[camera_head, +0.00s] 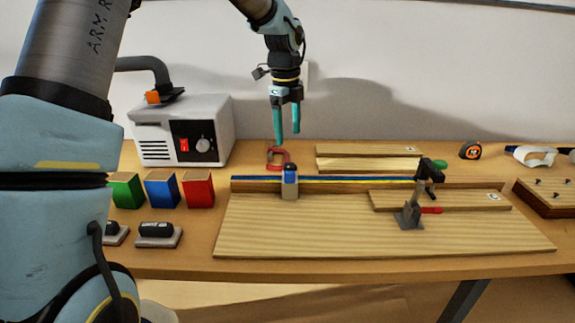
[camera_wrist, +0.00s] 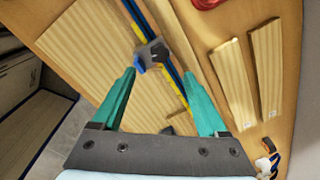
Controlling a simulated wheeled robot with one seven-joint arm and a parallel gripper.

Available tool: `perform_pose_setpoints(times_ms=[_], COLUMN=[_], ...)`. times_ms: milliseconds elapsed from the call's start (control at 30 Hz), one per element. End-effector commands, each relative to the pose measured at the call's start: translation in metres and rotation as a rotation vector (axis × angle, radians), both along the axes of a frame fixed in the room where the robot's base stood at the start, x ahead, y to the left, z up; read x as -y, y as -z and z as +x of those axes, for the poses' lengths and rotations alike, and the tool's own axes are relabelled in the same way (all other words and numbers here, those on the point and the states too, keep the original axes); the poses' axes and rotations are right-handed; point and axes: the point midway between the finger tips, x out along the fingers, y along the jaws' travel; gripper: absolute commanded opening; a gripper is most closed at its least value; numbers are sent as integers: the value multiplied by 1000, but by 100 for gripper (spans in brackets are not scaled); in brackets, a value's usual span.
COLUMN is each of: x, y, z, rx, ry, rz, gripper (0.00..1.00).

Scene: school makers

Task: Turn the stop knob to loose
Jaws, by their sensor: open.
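A stop block (camera_head: 289,190) with a blue knob (camera_head: 290,172) sits on the blue-and-yellow rail (camera_head: 350,180) along the back of a wooden board (camera_head: 350,232). In the wrist view the grey stop (camera_wrist: 154,52) and its blue knob (camera_wrist: 139,66) show just beyond the fingertips. My gripper (camera_head: 286,132) has teal fingers pointing down, above the rail and apart from the stop. My gripper (camera_wrist: 158,74) is open and empty in the wrist view. I cannot tell the knob's setting.
A red clamp (camera_head: 277,158) lies behind the stop. A white machine (camera_head: 182,130) and coloured blocks (camera_head: 161,190) stand left.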

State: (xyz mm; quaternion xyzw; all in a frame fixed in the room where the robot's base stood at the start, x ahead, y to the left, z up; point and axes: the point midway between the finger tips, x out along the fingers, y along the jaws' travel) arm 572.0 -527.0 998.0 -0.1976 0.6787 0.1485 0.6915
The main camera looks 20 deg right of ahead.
Motion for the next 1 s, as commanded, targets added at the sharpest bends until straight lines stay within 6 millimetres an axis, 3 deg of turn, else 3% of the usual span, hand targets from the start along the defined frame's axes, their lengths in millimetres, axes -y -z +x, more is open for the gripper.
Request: perform_pose_setpoints(times_ms=[500, 700, 967, 1000], x=[4, 4, 4, 4], y=[85, 97, 98, 98], z=[2, 3, 3, 3], rx=[-3, -2, -1, -1], ry=[-5, -6, -6, -6], rz=[3, 1, 1, 1], gripper=[76, 76, 76, 71])
